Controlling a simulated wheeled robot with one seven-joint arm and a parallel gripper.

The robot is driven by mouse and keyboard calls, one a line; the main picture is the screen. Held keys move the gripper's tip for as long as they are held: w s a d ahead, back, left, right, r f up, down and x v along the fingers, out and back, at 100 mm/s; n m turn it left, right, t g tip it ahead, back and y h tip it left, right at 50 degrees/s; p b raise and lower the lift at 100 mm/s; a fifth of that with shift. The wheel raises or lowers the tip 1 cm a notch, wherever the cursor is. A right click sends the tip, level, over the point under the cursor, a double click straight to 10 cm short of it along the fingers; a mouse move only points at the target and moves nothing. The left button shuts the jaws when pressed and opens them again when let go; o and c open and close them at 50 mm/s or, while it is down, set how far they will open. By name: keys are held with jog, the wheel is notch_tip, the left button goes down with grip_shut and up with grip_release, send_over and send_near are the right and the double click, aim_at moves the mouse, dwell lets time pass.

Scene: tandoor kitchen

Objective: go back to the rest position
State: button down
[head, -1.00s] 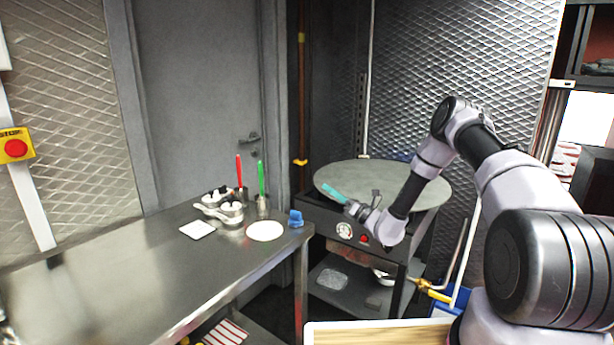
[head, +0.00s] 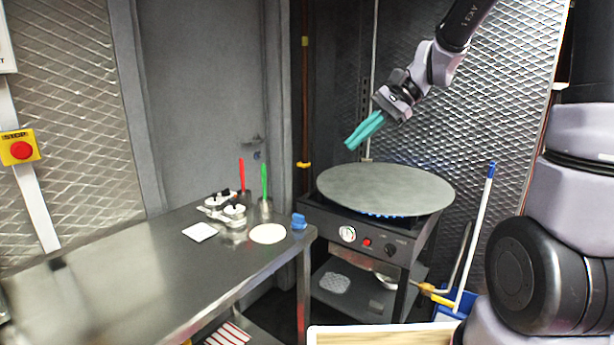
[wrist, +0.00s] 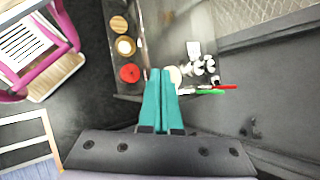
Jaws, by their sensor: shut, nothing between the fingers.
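My gripper (head: 350,143) is raised in the air above and behind the left part of the round griddle (head: 385,187), clear of it. Its teal fingers are together and empty. In the wrist view the two fingers (wrist: 161,74) lie side by side, pointing away over the dark floor toward the steel counter. My arm comes down from the top right of the head view. The griddle is bare, with a blue flame showing under its front rim.
The steel counter (head: 150,262) on the left holds a white round disc (head: 268,233), a white square (head: 200,231), spice pots (head: 228,210), red and green handled tools and a blue item (head: 299,221). A pink-framed stand (wrist: 70,50) shows in the wrist view.

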jog(key=s+d+r+n+t+h, duration=0.2)
jog(key=s+d+r+t+h, duration=0.1)
jog(key=s+d, duration=0.3)
jog(key=s+d+r+n+t+h, duration=0.2)
jog(key=s+d+r+t+h, duration=0.2)
jog(key=s+d, duration=0.2)
jog(key=shift+s+d+r+t, duration=0.2)
jog(key=shift+s+d+t, duration=0.1)
jog(key=shift+d, duration=0.6)
